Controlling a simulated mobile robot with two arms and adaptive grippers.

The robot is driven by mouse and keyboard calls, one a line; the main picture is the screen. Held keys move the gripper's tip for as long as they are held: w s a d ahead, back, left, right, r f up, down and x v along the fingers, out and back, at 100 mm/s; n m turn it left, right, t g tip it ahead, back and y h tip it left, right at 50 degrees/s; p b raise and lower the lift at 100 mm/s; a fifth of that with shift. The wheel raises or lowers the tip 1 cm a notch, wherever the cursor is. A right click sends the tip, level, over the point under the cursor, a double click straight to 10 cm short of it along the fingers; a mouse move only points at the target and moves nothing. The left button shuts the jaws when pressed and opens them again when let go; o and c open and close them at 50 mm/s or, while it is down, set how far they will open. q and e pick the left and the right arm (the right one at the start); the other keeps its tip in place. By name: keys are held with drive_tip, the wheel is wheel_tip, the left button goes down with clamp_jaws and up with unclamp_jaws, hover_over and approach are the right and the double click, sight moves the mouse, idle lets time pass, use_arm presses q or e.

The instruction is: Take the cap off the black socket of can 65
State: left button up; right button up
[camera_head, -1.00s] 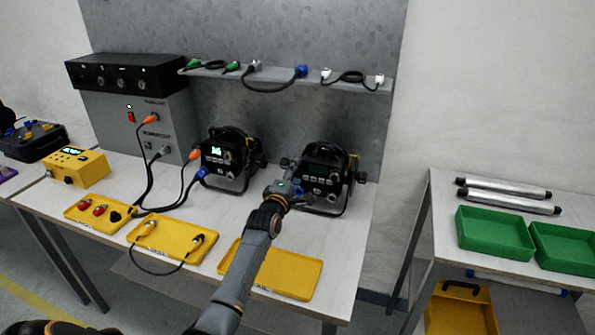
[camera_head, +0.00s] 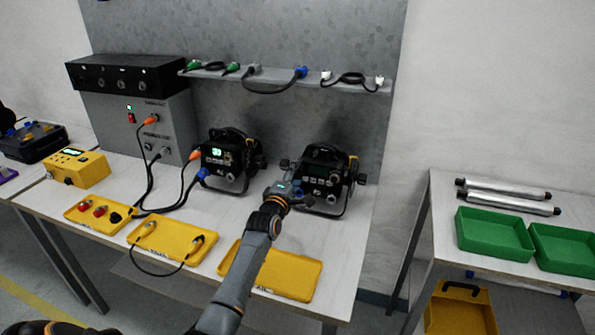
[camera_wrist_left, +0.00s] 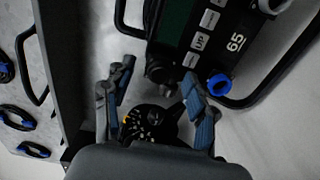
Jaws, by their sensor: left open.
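Can 65 (camera_head: 325,177) is the right-hand black can on the table, and its panel with the number 65 (camera_wrist_left: 236,42) shows upside-down in the left wrist view. A dark round socket (camera_wrist_left: 160,70) protrudes from its panel; I cannot tell where its cap begins. A blue socket (camera_wrist_left: 218,84) is beside it. My left gripper (camera_head: 293,188) is at the can's front left side. In the left wrist view my gripper (camera_wrist_left: 156,92) is open, its fingers on either side of and short of the dark socket, with nothing held.
A second can (camera_head: 228,160) with orange and blue plugs stands to the left. Yellow trays (camera_head: 285,272) lie along the table's front, the right one empty. A shelf (camera_head: 300,80) with short cables is behind. Green bins (camera_head: 495,232) stand on a right side table.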

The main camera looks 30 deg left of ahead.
idle(0.3)
use_arm(q)
clamp_jaws()
drive_tip(key=shift+p+v, duration=2.5)
drive_tip(key=shift+v, duration=0.55)
